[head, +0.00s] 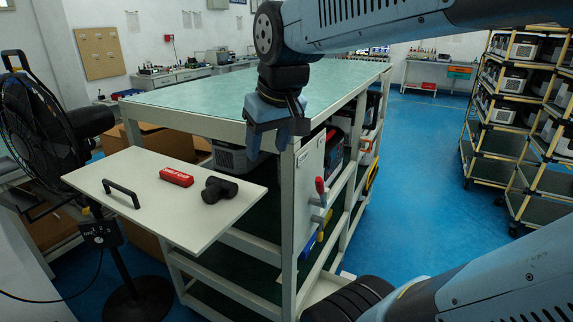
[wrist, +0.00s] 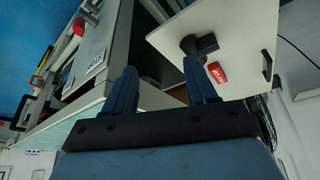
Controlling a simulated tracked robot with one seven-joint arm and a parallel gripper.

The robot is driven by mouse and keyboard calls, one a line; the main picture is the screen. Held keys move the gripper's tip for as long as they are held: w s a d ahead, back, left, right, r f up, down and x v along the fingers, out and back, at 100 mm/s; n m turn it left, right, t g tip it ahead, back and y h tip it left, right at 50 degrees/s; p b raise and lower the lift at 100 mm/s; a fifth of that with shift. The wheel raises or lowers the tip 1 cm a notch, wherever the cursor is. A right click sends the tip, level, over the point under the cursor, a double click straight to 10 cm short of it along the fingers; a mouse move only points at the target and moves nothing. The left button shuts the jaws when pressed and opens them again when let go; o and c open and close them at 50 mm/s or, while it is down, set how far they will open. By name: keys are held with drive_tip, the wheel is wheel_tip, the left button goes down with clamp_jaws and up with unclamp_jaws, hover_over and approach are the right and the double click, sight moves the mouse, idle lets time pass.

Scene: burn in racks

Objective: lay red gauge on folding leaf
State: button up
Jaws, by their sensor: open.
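The red gauge (head: 176,177), a small red block with white lettering, lies on the pale folding leaf (head: 150,205) at the near left end of the workbench. In the wrist view the red gauge (wrist: 217,73) also shows on the leaf (wrist: 240,20), close beyond one fingertip in the picture. My gripper (head: 275,145) is open and empty, above the bench corner to the right of the leaf. Its two fingers also show in the wrist view (wrist: 160,85). The gauge is apart from my gripper.
A black T-shaped part (head: 219,189) and a black handle (head: 122,192) are on the leaf beside the gauge. A black fan (head: 45,125) stands left. The green-topped bench (head: 270,90) extends behind. Racks (head: 515,110) stand right, with clear blue floor (head: 425,150) between.

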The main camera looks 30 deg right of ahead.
drive_tip(key=shift+m+t, duration=0.5)
drive_tip(key=shift+m, duration=0.2)
drive_tip(key=s+f, duration=0.1)
drive_tip(key=s+d+f, duration=0.1)
drive_tip(key=s, duration=0.3)
drive_tip(key=shift+d+f, duration=0.2)
drive_tip(key=shift+f, duration=0.2)
drive_tip(key=shift+c, duration=0.4)
drive_tip(key=shift+w, duration=0.1)
drive_tip(key=shift+c, duration=0.8)
drive_tip(key=shift+a, duration=0.1)
drive_tip(key=shift+c, duration=0.2)
